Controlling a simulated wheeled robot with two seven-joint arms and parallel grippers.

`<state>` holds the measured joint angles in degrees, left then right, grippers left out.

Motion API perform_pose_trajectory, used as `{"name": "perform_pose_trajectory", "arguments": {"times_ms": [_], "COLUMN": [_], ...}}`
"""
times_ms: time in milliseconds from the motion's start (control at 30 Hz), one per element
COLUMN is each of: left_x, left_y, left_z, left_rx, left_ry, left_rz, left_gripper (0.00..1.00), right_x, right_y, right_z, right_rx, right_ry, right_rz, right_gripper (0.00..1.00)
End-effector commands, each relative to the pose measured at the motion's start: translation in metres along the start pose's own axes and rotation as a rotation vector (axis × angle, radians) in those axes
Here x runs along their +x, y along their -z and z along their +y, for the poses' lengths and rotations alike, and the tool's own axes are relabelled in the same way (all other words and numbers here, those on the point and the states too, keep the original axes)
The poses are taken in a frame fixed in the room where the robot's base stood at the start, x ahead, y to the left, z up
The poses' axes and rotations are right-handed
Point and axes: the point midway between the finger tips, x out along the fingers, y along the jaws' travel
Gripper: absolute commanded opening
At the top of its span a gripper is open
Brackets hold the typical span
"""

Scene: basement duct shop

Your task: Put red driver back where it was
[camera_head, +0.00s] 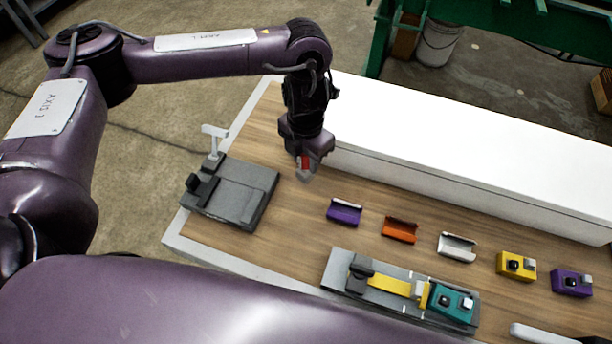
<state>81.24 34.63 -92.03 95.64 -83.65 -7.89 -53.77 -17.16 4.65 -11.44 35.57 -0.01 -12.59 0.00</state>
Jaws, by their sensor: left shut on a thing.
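My left gripper (305,172) points down over the left part of the wooden bench, near the front of the long white box. It is shut on a small red thing, the red driver (304,161), of which only a small part shows between the fingers. The rest is hidden by the gripper. I cannot tell whether the driver touches the bench. My right gripper is not in view.
A grey fixture (232,190) stands left of the gripper. A purple holder (344,212), orange holder (400,230) and white holder (457,247) lie right, then yellow (516,266) and purple (571,283) blocks. A grey plate (337,270) carries yellow and teal parts. The white box (440,150) bounds the back.

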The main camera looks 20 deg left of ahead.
Motion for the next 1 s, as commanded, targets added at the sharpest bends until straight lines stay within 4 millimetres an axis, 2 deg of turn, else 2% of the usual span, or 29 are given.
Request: {"name": "perform_pose_trajectory", "arguments": {"times_ms": [33,100,333,533,1000], "left_x": [0.014,0.027,0.046,0.076,0.085], "left_y": [0.001,0.001,-0.001,0.0,-0.001], "left_z": [-0.001,-0.001,-0.001,-0.001,0.0], "left_rx": [-0.001,-0.002,0.001,-0.002,0.001], "left_ry": [0.005,0.004,0.002,0.003,0.0], "left_rz": [0.004,0.004,-0.001,0.001,-0.002], "left_gripper": [0.1,0.1,0.1,0.1,0.1], "right_x": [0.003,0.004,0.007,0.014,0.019], "right_y": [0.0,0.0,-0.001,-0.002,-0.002], "right_z": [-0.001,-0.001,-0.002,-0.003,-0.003], "right_rx": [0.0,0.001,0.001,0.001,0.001], "right_ry": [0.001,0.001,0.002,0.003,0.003], "right_rz": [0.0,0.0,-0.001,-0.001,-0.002], "right_gripper": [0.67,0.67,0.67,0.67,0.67]}}
